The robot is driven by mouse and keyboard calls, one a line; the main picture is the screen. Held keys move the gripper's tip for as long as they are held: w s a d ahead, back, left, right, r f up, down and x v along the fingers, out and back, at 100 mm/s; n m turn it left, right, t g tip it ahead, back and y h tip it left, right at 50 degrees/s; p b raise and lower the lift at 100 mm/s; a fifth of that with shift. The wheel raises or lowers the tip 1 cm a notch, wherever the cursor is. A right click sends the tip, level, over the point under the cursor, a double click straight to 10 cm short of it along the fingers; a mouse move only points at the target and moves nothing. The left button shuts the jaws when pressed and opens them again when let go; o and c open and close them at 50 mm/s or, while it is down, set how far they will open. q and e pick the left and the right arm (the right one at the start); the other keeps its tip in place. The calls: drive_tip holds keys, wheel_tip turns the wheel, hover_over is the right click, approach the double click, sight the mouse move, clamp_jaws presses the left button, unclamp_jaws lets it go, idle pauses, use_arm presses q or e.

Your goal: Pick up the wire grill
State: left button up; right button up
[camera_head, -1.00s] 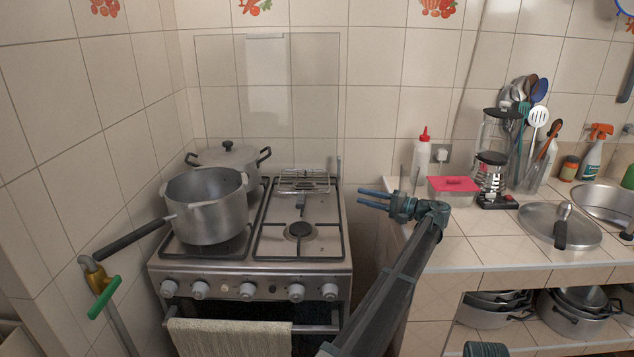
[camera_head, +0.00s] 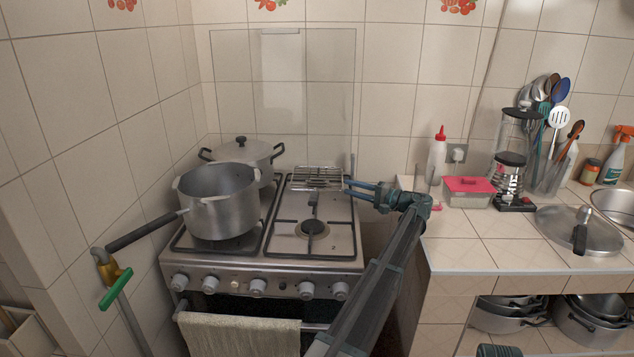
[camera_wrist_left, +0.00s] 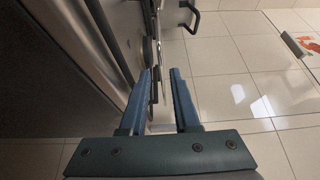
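The wire grill (camera_head: 312,178) is a small metal rack lying flat on the back right of the gas stove (camera_head: 340,242). My left gripper (camera_head: 347,187) is just right of the grill's right end, with its blue fingers pointing left toward it.
A large open pot (camera_head: 222,218) with a long handle stands on the left burners, and a lidded pot (camera_head: 245,153) is behind it.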

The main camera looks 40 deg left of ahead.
sight(340, 184)
use_arm(q)
drive_tip(key=a, duration=0.2)
drive_tip(key=s+a, duration=0.1)
drive_tip(key=a, duration=0.1)
drive_tip(key=shift+a, duration=0.15)
clamp_jaws()
idle(1.2)
